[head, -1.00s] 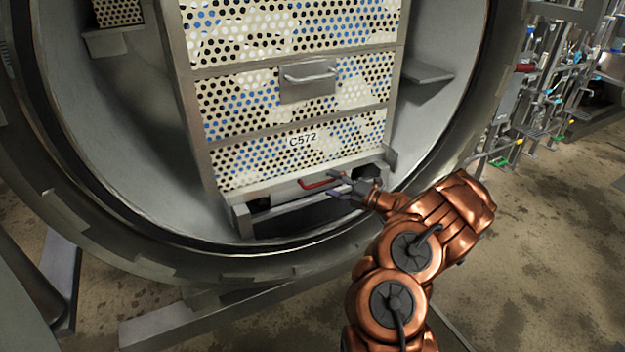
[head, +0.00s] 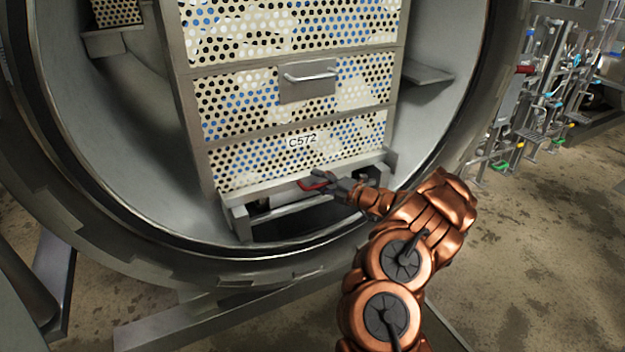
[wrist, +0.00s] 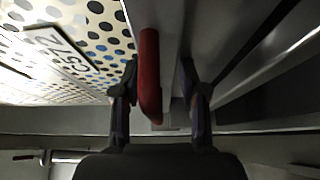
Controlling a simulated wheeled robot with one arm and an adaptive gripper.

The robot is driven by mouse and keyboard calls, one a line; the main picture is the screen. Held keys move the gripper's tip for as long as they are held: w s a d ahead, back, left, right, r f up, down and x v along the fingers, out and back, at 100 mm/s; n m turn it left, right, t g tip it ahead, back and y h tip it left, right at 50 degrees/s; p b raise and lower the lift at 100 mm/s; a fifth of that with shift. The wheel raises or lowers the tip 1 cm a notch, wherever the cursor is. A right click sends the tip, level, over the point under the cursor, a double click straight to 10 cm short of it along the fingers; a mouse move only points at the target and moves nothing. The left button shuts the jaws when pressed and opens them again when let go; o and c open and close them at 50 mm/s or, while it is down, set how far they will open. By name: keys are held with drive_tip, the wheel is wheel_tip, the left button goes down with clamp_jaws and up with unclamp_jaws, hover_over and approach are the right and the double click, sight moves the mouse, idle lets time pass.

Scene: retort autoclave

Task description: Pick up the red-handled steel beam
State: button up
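The red handle (head: 314,183) sits at the front of the grey metal frame under the perforated basket stack, low in the round chamber opening. In the wrist view, the red handle (wrist: 150,75) runs lengthwise between my two fingers, with grey metal beside it. Which grey part is the beam itself I cannot tell for sure. My gripper (head: 334,184) is at the handle in the head view and covers part of its right end. In the wrist view my gripper (wrist: 160,92) is open, with the handle closer to the left finger and a clear gap to the right finger.
Perforated baskets (head: 290,105) are stacked above the handle, with a label C572 (head: 302,141). A lower grey crossbar (head: 290,210) lies just below the handle. The thick chamber rim (head: 480,90) curves around my arm's reach. Pipes and valves (head: 540,100) stand at the right.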

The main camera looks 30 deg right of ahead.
clamp_jaws()
drive_tip(key=shift+r, duration=0.1)
idle(0.4)
drive_tip(key=s+a+r+p, duration=0.2)
drive_tip(key=s+a+p, duration=0.1)
drive_tip(key=s, duration=0.4)
drive_tip(key=s+a+r+p, duration=0.3)
drive_tip(key=s, duration=0.4)
drive_tip(key=shift+s, duration=0.4)
idle(0.4)
drive_tip(key=shift+r, duration=0.1)
wheel_tip(320, 180, up, 8)
drive_tip(key=p, duration=1)
drive_tip(key=shift+r, duration=0.15)
idle(0.5)
